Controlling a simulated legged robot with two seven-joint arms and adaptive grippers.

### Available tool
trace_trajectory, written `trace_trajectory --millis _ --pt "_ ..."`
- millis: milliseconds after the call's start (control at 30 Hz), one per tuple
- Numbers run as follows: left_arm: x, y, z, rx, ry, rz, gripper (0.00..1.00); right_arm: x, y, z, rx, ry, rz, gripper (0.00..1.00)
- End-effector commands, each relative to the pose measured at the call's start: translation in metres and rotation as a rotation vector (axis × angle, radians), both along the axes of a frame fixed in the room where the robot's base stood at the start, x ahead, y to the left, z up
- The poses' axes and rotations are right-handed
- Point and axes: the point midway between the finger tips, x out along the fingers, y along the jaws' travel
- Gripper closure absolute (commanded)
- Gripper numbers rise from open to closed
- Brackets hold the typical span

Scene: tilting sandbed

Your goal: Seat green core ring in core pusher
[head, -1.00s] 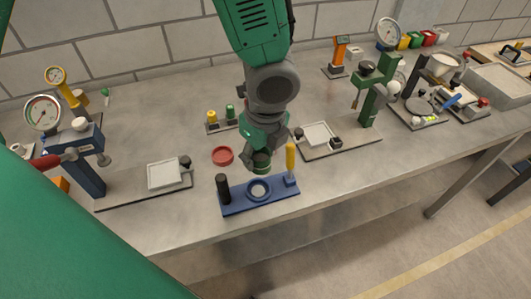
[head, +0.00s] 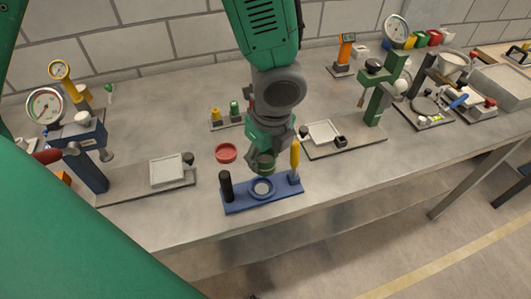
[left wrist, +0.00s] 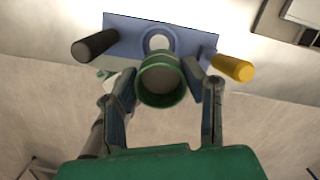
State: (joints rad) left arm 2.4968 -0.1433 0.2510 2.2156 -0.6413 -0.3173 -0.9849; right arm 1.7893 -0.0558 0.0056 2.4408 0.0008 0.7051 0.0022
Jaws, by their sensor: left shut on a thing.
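The green core ring (left wrist: 161,80) is held between the two fingers of my left gripper (left wrist: 162,86), which is shut on it. In the head view the ring (head: 263,163) hangs from my left gripper (head: 264,154), above and just behind the core pusher. The core pusher is a blue base plate (head: 237,203) with a round blue seat (head: 263,188), a black post at its left end and a yellow handle at its right. In the left wrist view the ring covers the near edge of the seat (left wrist: 158,37). My right gripper is not in view.
A red ring (head: 226,153) lies on the table left of my gripper. A holder with yellow and green pieces (head: 226,115) stands behind. Presses with flat plates stand left (head: 85,140) and right (head: 380,90). The table front is clear.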

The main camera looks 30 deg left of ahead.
Motion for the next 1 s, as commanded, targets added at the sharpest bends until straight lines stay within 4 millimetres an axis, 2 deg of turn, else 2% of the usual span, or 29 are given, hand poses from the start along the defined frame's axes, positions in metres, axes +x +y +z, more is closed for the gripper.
trace_trajectory --millis 200,633,1000 --pt "0.0 -0.006 -0.002 0.006 -0.002 -0.001 0.91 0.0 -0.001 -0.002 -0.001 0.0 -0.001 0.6" --pt "0.0 0.008 -0.012 -0.006 0.0 0.0 0.91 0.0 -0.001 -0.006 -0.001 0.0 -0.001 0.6" --pt "0.0 -0.002 -0.015 0.003 -0.001 -0.001 0.91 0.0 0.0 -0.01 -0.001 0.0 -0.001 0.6"
